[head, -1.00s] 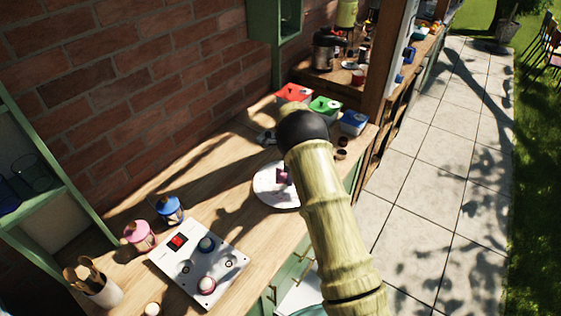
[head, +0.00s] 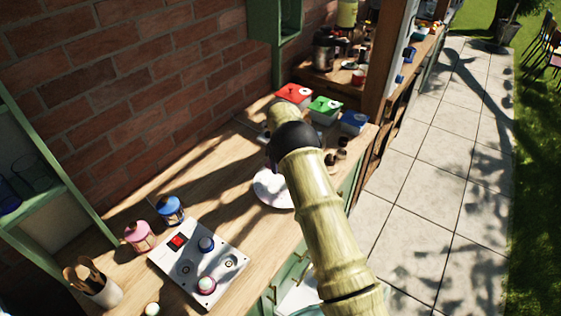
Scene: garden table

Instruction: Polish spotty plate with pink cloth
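A round, pale plate (head: 268,190) lies on the wooden counter, partly covered in view by my arm. Dark marks on it are too small to tell as spots or shadow. A small purple-pink patch, perhaps the pink cloth (head: 268,166), shows at the plate's far edge beside my arm; most of it is hidden. My bamboo-like arm with a black joint reaches over the plate from the lower right. My gripper is hidden behind the arm, so its fingers and any hold on the cloth do not show.
Red (head: 294,95), green (head: 325,107) and blue (head: 353,122) lidded boxes stand beyond the plate, with small dark jars (head: 338,154) nearby. A brick wall borders the counter.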

